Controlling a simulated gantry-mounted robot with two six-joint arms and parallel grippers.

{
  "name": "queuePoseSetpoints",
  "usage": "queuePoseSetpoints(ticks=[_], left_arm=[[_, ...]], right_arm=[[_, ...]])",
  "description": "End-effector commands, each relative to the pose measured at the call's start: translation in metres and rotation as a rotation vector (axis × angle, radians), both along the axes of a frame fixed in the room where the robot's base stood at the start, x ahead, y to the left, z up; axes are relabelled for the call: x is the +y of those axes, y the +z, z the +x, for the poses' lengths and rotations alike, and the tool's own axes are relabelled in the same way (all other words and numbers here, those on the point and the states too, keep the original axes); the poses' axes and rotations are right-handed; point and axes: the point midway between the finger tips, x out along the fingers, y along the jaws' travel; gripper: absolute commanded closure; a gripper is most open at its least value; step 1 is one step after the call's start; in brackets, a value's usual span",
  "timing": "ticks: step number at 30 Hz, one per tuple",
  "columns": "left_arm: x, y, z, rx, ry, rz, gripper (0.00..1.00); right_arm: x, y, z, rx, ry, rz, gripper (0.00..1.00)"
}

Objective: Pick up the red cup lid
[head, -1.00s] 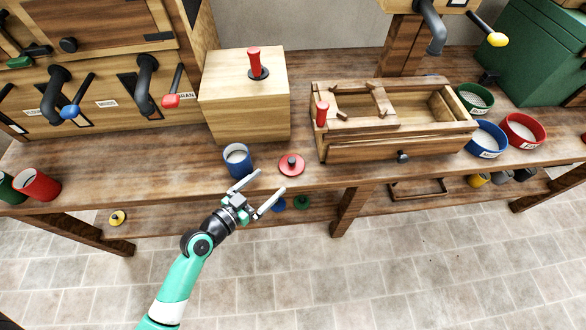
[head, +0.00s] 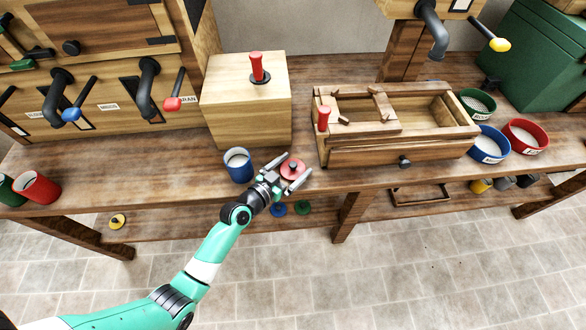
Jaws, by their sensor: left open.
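The red cup lid (head: 293,168) is a flat red disc with a small dark knob. It lies on the wooden bench (head: 110,165) near the front edge, just right of a blue cup. My left gripper (head: 291,171) is open, with its fingers on either side of the lid, one at its back left and one at its front right. I cannot tell whether the fingers touch the lid. My right gripper is not in view.
The blue cup (head: 238,165) with pale contents stands close left of the gripper. A wooden box with a red handle (head: 245,110) stands behind. A wooden drawer unit (head: 360,150) is to the right.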

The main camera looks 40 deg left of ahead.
Motion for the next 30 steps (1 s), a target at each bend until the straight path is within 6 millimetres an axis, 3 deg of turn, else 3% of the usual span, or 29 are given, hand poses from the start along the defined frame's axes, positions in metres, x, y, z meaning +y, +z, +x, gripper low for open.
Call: queuePoseSetpoints(ticks=[3,20,30], left_arm=[[0.0001,0.0005,-0.0003,0.000,0.000,0.000,0.00],[-0.0003,-0.0019,-0.0014,0.005,-0.001,-0.001,1.00],[-0.0006,-0.0040,-0.0020,0.010,-0.002,-0.001,1.00]], right_arm=[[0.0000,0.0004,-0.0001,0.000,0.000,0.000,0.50],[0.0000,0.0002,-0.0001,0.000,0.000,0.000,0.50],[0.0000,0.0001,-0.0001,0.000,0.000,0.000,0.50]])
